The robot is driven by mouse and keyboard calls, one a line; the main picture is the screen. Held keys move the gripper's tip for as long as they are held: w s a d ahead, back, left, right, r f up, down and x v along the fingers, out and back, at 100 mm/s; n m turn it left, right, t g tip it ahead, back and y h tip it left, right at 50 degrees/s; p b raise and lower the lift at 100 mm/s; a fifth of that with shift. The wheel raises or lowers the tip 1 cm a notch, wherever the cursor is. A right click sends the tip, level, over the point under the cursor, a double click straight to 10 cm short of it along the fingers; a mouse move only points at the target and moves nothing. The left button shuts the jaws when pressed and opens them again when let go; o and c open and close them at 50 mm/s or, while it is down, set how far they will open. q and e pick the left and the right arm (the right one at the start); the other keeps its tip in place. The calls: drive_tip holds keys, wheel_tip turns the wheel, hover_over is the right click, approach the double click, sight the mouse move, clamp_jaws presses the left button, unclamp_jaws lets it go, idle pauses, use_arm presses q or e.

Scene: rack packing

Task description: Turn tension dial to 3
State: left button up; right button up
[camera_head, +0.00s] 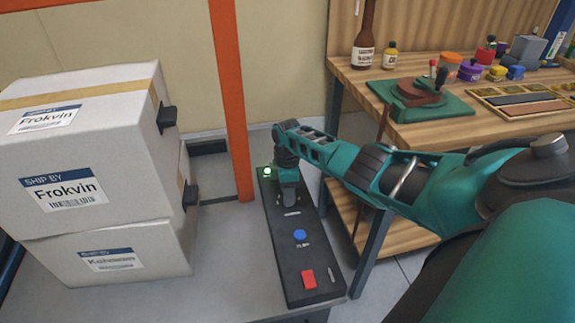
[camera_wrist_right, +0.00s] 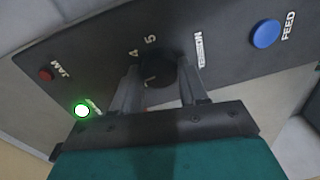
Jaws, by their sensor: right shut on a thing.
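The black control panel (camera_head: 313,262) lies on the grey surface, and it also shows in the right wrist view (camera_wrist_right: 222,27). The tension dial (camera_wrist_right: 152,68) is a black round knob with the numbers 4 and 5 visible beside it; its other numbers are hidden or unclear, so I cannot tell its setting. My right gripper (camera_wrist_right: 160,92) is shut on the dial, one finger on each side. In the head view the right gripper (camera_head: 287,185) covers the dial from above. My left gripper is not in view.
The panel has a lit green lamp (camera_head: 267,171), a blue FEED button (camera_head: 300,235), a red button (camera_head: 308,279) and a dark red JAM lamp (camera_wrist_right: 46,74). Stacked boxes (camera_head: 85,145) stand left, an orange post (camera_head: 232,100) behind. A cluttered wooden workbench (camera_head: 440,130) stands right.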

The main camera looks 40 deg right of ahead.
drive_tip(key=shift+d+m, duration=0.1)
drive_tip(key=shift+m, duration=0.3)
drive_tip(key=o, duration=1)
drive_tip(key=shift+o, duration=0.2)
drive_tip(key=shift+r, duration=0.15)
drive_tip(key=shift+r+p, duration=0.3)
wheel_tip(320, 180, up, 12)
drive_tip(key=p, duration=0.3)
drive_tip(key=shift+w+d, duration=0.25)
drive_tip(key=shift+w, duration=0.05)
